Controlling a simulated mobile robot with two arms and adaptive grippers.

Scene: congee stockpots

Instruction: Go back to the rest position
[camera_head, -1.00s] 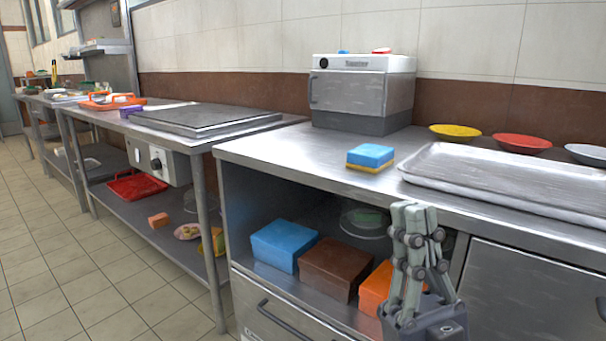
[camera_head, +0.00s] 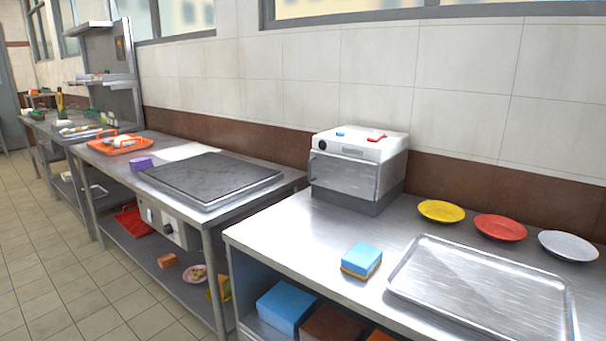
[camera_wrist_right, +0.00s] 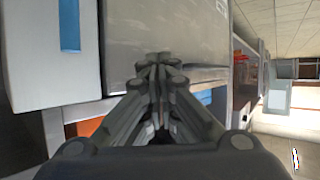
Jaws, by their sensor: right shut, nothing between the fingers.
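My right gripper (camera_wrist_right: 160,68) shows in the right wrist view with its fingers together and nothing between them. It points toward a grey metal surface, apart from the things around it as far as I can tell. Neither gripper is in the head view. My left gripper is in no view.
A steel counter (camera_head: 290,225) holds a toaster oven (camera_head: 358,172), a blue sponge (camera_head: 362,258), a metal tray (camera_head: 480,290), and yellow (camera_head: 441,211), red (camera_head: 500,228) and white (camera_head: 568,246) plates. Boxes, one blue (camera_head: 286,307), sit on the shelf below. The floor (camera_head: 60,270) at left is clear.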

